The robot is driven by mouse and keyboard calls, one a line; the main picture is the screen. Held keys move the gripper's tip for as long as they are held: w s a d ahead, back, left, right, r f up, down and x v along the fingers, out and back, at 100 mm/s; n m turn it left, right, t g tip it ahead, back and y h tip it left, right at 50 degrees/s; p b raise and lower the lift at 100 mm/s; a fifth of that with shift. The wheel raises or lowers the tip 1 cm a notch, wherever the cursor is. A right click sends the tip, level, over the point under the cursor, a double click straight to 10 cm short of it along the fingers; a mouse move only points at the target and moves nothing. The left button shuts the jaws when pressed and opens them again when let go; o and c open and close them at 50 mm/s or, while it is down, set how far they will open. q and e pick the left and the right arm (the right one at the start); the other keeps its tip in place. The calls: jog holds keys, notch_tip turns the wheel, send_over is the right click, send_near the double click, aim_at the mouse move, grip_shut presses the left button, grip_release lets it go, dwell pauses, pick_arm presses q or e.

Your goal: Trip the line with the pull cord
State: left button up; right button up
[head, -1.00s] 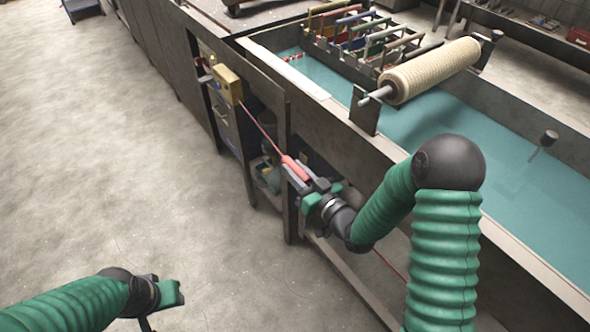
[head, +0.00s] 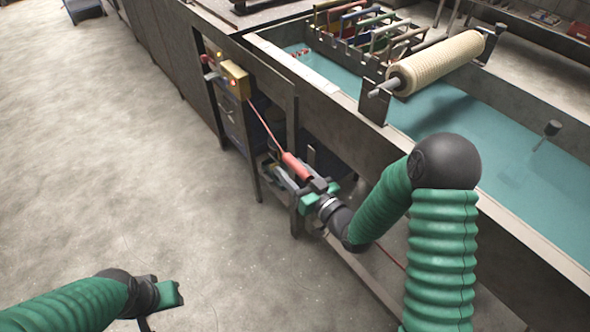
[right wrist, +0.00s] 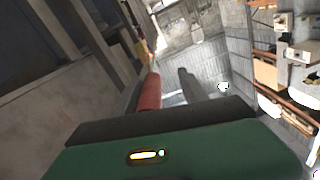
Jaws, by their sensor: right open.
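The red pull handle (head: 296,166) hangs on a thin red cord (head: 262,122) that runs up to a yellow switch box (head: 235,80) on the bench's side. Small lights glow on the box. My right gripper (head: 287,174) is open at the handle, with a grey finger beside it; I cannot tell whether they touch. In the right wrist view the handle (right wrist: 150,92) stands left of a grey finger.
A teal-bedded trough (head: 450,115) with a mesh roller (head: 440,64) and a rack of coloured frames (head: 360,28) lies at the upper right. A bench leg (head: 293,215) stands close to my right gripper. The floor at left is clear.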

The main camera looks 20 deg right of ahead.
pick_arm(q)
notch_tip(320, 180, up, 7)
jog(key=a+p, duration=0.1)
jog(key=p, duration=0.6)
pick_arm(e)
jog(key=v, duration=1.6)
jog(key=shift+s+d, duration=0.15)
jog(key=shift+s, duration=0.25)
jog(key=shift+f, duration=0.1)
